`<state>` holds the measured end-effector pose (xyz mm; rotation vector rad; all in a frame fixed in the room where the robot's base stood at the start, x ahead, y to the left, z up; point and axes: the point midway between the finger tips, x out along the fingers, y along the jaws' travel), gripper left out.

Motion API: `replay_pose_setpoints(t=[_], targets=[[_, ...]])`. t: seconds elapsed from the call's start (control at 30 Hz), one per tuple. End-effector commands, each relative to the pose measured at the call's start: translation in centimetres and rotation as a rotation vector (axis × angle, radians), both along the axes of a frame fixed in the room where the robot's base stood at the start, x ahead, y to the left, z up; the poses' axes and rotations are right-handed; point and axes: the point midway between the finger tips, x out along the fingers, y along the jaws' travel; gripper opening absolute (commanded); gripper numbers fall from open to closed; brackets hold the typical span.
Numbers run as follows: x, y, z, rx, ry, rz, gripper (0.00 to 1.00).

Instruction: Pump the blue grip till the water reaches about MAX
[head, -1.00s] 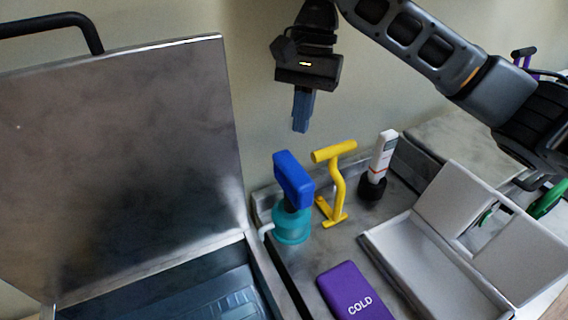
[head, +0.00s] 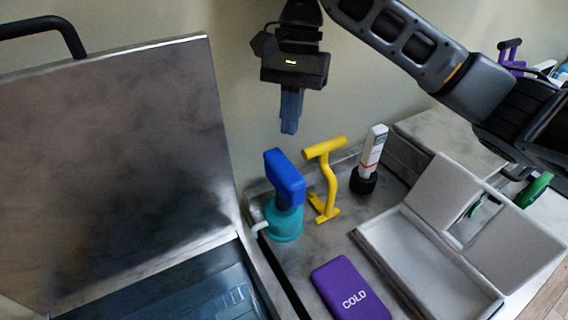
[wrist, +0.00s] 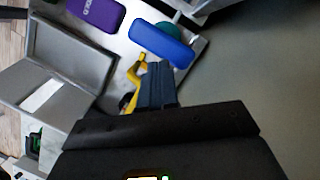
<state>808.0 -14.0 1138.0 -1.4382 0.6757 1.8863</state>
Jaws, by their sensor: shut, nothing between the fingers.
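The blue grip (head: 285,178) stands upright on top of a teal pump body (head: 286,224), which has a pale spout on its left. The grip also shows in the wrist view (wrist: 162,43), just past my fingertips. My gripper (head: 290,131) points down above the grip in the head view, apart from it, with its blue-grey fingers together and empty. An open metal tank (head: 262,290) lies at the left, with dark blue contents showing inside. I cannot make out a water level or a MAX mark.
A yellow T-shaped tool (head: 329,182) and a white device on a black base (head: 371,160) stand right of the pump. A purple COLD pack (head: 347,289) and an open grey box (head: 440,250) lie in front. The raised metal lid (head: 120,160) fills the left.

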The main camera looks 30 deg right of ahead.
Motion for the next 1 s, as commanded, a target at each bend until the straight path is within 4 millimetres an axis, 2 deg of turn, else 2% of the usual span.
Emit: replay_pose_setpoints(t=[0.03,0.3,0.5,1.0], targets=[[0.0,0.6,0.5,-0.007,-0.022,0.02,0.0],[-0.4,1.0,-2.9,-0.005,-0.02,0.017,0.0],[-0.7,1.3,-4.8,-0.004,-0.018,0.013,0.0],[-0.9,1.4,-5.2,-0.003,-0.013,0.01,0.0]])
